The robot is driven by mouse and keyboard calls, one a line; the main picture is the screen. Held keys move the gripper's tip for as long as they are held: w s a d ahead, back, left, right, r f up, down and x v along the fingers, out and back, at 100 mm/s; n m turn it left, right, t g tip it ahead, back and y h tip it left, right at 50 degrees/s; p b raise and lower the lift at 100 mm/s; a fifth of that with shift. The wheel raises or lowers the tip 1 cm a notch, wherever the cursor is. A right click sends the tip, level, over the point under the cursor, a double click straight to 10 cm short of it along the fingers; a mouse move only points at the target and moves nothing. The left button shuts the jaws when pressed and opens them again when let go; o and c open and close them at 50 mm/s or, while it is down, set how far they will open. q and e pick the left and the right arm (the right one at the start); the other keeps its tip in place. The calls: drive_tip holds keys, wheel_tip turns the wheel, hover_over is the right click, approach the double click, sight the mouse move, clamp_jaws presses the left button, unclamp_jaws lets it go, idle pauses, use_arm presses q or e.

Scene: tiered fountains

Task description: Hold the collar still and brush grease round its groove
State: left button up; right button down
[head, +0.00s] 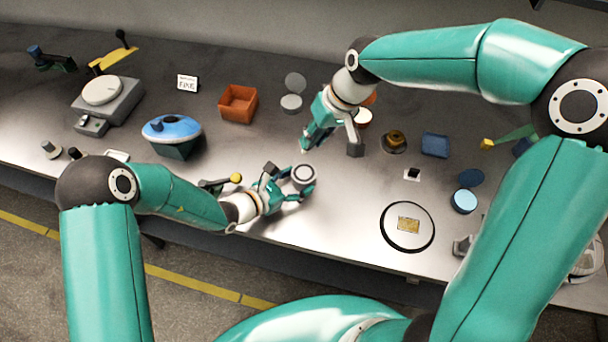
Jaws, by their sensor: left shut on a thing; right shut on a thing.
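The collar (303,174) is a grey ring with a pale round top near the front of the bench. My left gripper (291,184) is shut on it from the left, its fingers around the collar's side. My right gripper (331,147) is above and to the right of the collar, pointing down, and apart from it. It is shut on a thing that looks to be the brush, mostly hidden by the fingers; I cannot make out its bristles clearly. The collar's groove is too small to see.
An open grey tin (291,102), an orange-and-white tin (364,117) partly behind my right gripper, and a blue tin (464,201) stand around.

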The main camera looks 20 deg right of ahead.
drive_tip(key=shift+f, duration=0.1)
wheel_tip(320, 180, down, 8)
drive_tip(key=d, duration=0.1)
drive_tip(key=shift+s+r, duration=0.2)
drive_tip(key=shift+s, duration=0.2)
drive_tip(key=shift+f, duration=0.65)
idle(1.0)
drive_tip(key=shift+w, duration=0.15)
drive_tip(key=shift+w+r, duration=0.1)
drive_tip(key=shift+w, duration=1.2)
idle(1.3)
